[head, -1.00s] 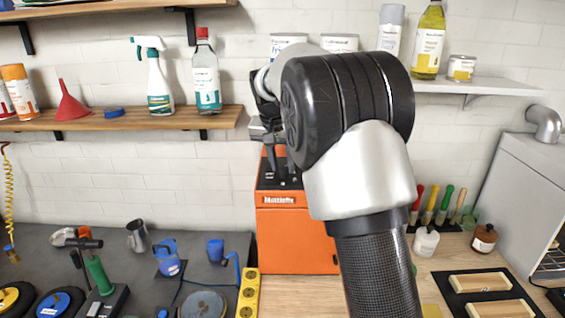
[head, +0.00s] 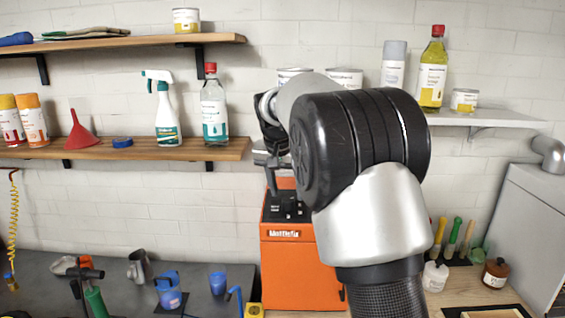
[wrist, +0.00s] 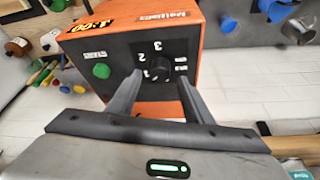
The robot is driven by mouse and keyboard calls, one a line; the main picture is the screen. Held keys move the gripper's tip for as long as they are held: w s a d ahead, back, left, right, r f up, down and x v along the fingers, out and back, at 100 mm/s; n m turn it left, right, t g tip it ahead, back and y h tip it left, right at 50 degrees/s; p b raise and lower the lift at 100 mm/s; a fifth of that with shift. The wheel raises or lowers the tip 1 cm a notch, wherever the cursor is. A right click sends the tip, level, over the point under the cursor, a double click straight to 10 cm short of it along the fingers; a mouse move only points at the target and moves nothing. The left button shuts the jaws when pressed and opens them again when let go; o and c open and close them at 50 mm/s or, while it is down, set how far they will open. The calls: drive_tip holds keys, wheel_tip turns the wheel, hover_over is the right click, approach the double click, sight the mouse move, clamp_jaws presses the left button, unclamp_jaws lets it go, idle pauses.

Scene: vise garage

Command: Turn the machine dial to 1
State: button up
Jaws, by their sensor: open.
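The orange machine (head: 298,270) stands on the bench against the wall, with a black panel on top. In the wrist view the dial (wrist: 157,67) is a black round knob on that panel (wrist: 150,52), with the numbers 1, 2 and 3 around its left and far side. A green button (wrist: 101,71) sits to its left. My gripper (wrist: 157,82) is open, its two fingers on either side of the dial's near side; I cannot tell whether they touch it. In the head view my gripper (head: 272,155) is above the machine, partly hidden by my arm. The dial's exact pointer setting is unclear.
Shelves with bottles and cans (head: 213,105) run along the wall behind. Blue cups (head: 168,290) and tools stand on the dark bench at left. Brown and white jars (head: 496,272) and screwdrivers are at right, beside a grey cabinet (head: 530,235).

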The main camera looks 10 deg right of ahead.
drive_tip(key=v, duration=1.4)
drive_tip(key=shift+r, duration=0.35)
drive_tip(key=s+d+f+n+y, duration=0.1)
drive_tip(key=s+d, duration=0.1)
drive_tip(key=s, duration=0.7)
drive_tip(key=s+d+f+n, duration=0.1)
drive_tip(key=s+n, duration=0.1)
drive_tip(key=s, duration=0.6)
drive_tip(key=s+f+n+t+y, duration=0.1)
drive_tip(key=s+f+n, duration=0.1)
drive_tip(key=s+f, duration=1)
drive_tip(key=s, duration=0.3)
drive_tip(key=shift+s, duration=0.4)
